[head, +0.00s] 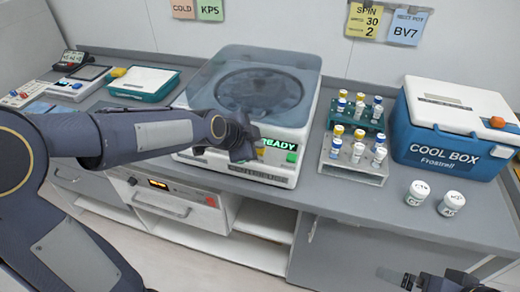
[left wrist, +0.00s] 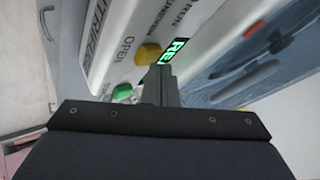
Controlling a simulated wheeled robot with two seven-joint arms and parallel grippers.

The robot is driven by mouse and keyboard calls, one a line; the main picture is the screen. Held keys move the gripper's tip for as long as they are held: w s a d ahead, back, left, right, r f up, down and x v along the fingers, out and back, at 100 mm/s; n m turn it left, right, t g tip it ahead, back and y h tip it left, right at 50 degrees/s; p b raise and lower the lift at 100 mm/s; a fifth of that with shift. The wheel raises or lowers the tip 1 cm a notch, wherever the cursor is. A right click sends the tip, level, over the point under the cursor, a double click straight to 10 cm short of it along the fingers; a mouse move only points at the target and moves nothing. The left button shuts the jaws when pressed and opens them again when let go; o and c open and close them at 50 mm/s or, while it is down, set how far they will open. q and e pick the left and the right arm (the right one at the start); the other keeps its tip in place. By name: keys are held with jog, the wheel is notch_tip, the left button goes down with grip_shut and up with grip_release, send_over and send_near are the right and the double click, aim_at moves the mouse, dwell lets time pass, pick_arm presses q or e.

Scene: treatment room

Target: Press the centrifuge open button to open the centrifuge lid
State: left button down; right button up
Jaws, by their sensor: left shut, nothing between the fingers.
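The centrifuge (head: 299,123) stands on the counter, with its smoky blue lid (head: 262,75) down. Its front display (head: 278,144) reads READY in green. In the left wrist view, the word OPEN is printed on the white front panel (left wrist: 115,45), with a yellow button (left wrist: 148,53) close to it and a green button (left wrist: 122,91) nearer the gripper. My left gripper (head: 243,146) is shut and empty in front of the panel, left of the display. In the left wrist view its fingertips (left wrist: 160,72) are close to the yellow button; contact cannot be told. My right gripper (head: 428,281) shows partly at the bottom right.
Tube racks (head: 346,170) with capped tubes stand right of the centrifuge. A blue cool box (head: 432,145) and two white jars (head: 417,192) are further right. A teal-edged tray (head: 144,82) and small devices (head: 80,80) lie left.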

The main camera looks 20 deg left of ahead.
pick_arm(q)
jog(key=shift+f+b, duration=0.45)
jog(key=shift+b, duration=0.05)
dwell(0.3)
jog(key=shift+r, duration=0.15)
jog(key=shift+r+p, duration=0.6)
jog(key=shift+r, duration=0.2)
jog(key=shift+r+p, duration=1.75)
jog(key=shift+r, duration=0.8)
jog(key=shift+s, duration=0.1)
jog(key=s+a+f+n+g, duration=0.1)
jog(key=s+a+n, duration=0.1)
jog(key=s+n, duration=0.6)
jog(key=s+a+f+n+g, duration=0.1)
jog(key=s+n, duration=0.7)
jog(key=s, duration=1)
jog(key=shift+s+a+f+g, duration=0.35)
jog(key=shift+a+f, duration=0.45)
jog(key=shift+a, duration=0.3)
